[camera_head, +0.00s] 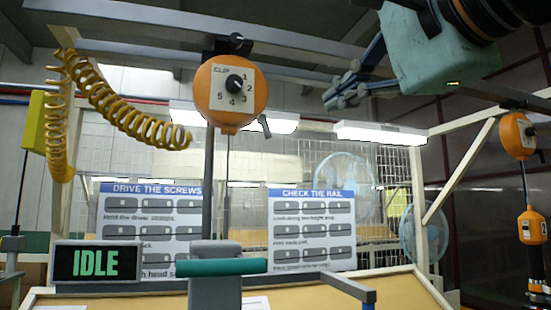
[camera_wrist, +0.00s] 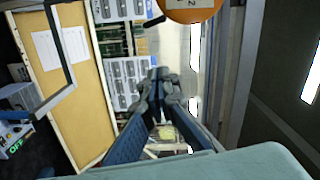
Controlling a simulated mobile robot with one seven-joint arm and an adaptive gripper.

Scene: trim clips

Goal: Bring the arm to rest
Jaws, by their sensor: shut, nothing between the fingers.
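My arm comes in from the top right of the head view. My gripper (camera_head: 338,97) is raised high, its blue-grey fingers pointing left and slightly down. It is in free air to the right of the orange dial unit and seems close to the lamps, though the depth is hard to tell. In the wrist view my gripper (camera_wrist: 160,85) shows its two fingers meeting at the tips, shut, with nothing between them.
An orange dial unit (camera_head: 231,93) hangs from an overhead beam, with a coiled yellow hose (camera_head: 128,105) to its left. A lit lamp (camera_head: 380,133) hangs below my gripper. Instruction boards (camera_head: 311,228) and an IDLE display (camera_head: 96,263) stand at the bench.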

